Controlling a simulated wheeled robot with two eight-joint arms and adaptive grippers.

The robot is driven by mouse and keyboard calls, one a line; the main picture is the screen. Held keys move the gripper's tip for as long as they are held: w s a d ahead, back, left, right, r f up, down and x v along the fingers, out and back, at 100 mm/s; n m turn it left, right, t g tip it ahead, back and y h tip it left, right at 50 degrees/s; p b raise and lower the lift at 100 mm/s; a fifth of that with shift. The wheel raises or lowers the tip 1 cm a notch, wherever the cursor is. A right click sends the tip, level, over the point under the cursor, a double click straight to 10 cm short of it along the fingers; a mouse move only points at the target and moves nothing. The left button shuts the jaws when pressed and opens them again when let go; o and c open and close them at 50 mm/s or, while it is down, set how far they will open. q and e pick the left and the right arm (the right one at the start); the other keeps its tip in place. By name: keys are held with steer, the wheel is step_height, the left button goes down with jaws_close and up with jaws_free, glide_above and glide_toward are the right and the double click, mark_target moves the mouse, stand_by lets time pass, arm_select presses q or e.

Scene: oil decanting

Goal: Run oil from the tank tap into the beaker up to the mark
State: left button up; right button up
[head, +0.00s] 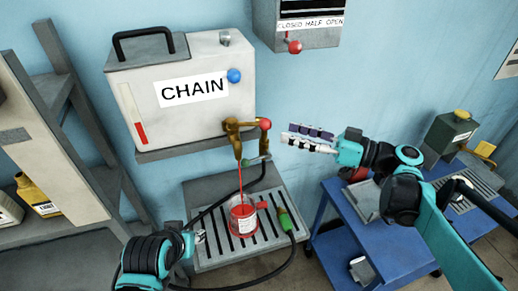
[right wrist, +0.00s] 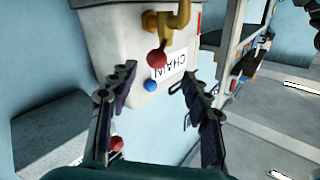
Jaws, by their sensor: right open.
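The white tank (head: 150,115) marked CHAIN stands on a wall shelf, with a red level strip on its front. Its brass tap (head: 236,146) has a red knob (head: 265,124). A thin red stream (head: 239,178) runs from the spout into the clear beaker (head: 243,216) on the slatted drip tray (head: 215,258). Red oil shows in the beaker; its level against any mark is too small to read. My right gripper (head: 308,138) is open and empty, just right of the red knob. In the right wrist view the knob (right wrist: 157,59) lies beyond the parted fingers (right wrist: 158,88). My left gripper (head: 200,237) is low, left of the beaker; its jaws are unclear.
A green-ended nozzle (head: 286,220) on a black hose lies right of the beaker. A grey wall box (head: 298,38) with a red-knobbed lever hangs above. A blue cart (head: 350,215) stands at the right, shelves (head: 85,165) at the left.

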mark_target(265, 125)
steer(key=shift+n, duration=0.5)
steer(key=x, duration=0.7)
steer(key=shift+w+a+p, duration=0.25)
steer(key=shift+p, duration=0.1)
steer(key=shift+w+a, duration=0.2)
steer(key=shift+w, duration=0.05)
jaws_close()
